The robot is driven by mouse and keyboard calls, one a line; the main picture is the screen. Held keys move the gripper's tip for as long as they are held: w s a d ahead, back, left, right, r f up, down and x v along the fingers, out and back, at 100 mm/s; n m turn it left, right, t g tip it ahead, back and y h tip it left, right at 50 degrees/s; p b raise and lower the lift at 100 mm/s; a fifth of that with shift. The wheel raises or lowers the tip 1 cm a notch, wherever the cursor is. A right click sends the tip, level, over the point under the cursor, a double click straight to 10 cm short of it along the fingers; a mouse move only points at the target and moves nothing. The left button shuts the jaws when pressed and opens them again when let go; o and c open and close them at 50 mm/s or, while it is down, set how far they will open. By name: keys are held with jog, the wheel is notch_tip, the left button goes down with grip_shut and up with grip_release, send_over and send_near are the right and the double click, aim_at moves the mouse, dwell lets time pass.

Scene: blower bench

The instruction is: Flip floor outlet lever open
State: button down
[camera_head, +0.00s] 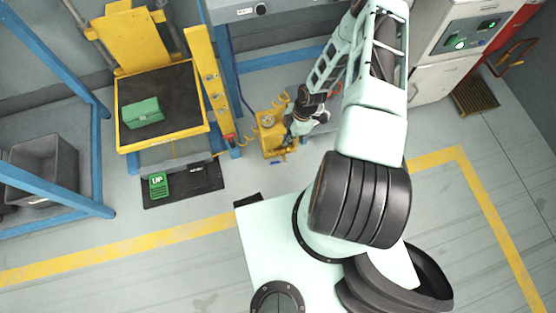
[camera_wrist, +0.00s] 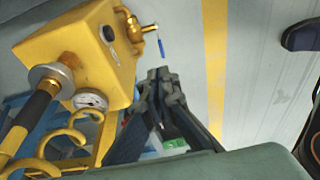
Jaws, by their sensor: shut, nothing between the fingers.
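The floor outlet is a yellow box (camera_wrist: 85,45) with a brass valve (camera_wrist: 132,24) on its right side in the wrist view. A small blue lever (camera_wrist: 161,48) hangs at the valve's outer end, pointing down in the picture. My gripper (camera_wrist: 158,74) is shut and empty, its dark fingertips just below the lever with a small gap seen in the picture; I cannot tell the depth between them. In the head view the yellow box (camera_head: 271,147) stands on the floor, with my gripper (camera_head: 287,138) at its right side.
A pressure gauge (camera_wrist: 91,101), a dark hose with a metal collar (camera_wrist: 46,78) and a yellow coiled hose (camera_wrist: 72,135) sit beside the box. A yellow lift table (camera_head: 160,145) with a green case (camera_head: 142,113) stands left. Bare floor (camera_wrist: 265,85) lies right of the lever.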

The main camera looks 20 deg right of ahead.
jog(key=b+x, duration=0.4)
jog(key=x, duration=1)
jog(key=shift+s+a+f+b, duration=0.1)
jog(key=shift+a+f+b, duration=0.2)
jog(key=shift+f, duration=0.05)
